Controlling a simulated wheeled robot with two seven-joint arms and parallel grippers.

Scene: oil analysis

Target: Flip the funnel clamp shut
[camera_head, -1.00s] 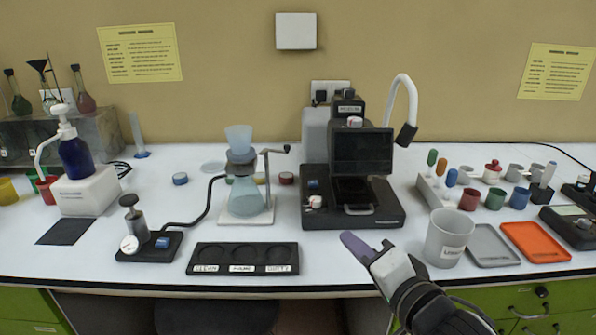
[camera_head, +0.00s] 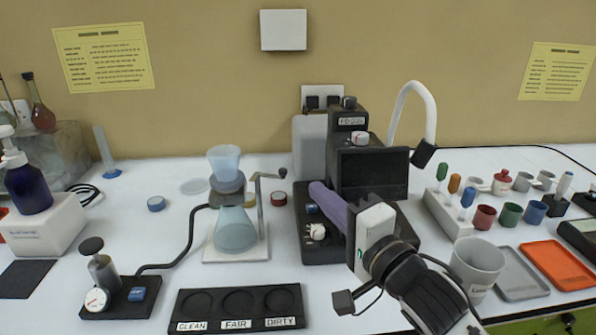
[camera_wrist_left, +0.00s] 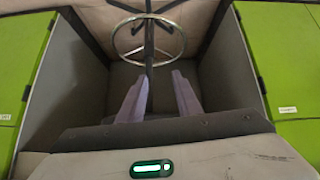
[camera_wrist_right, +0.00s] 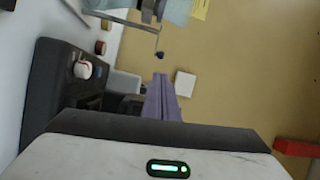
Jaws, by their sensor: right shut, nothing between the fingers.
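The light blue funnel (camera_head: 224,162) stands upright above a blue-tinted flask (camera_head: 236,232). A dark grey collar (camera_head: 227,185) sits between them. A grey cranked clamp arm (camera_head: 262,178) stands at their right, its dark knob end pointing right, apart from the funnel. In the right wrist view the arm (camera_wrist_right: 150,27) hangs in at the top. My right gripper (camera_head: 316,189) is shut and empty, right of the arm, over the dark instrument's left side. My left gripper (camera_wrist_left: 158,82) shows only in its wrist view, open and empty, facing the space below the bench.
The black instrument (camera_head: 373,172) with a screen stands right of the funnel, close to my right gripper. A black tray (camera_head: 238,307) marked CLEAN, FAIR and DIRTY lies in front. A grey beaker (camera_head: 476,265) stands beside my right forearm. A black hose runs left from the funnel stand.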

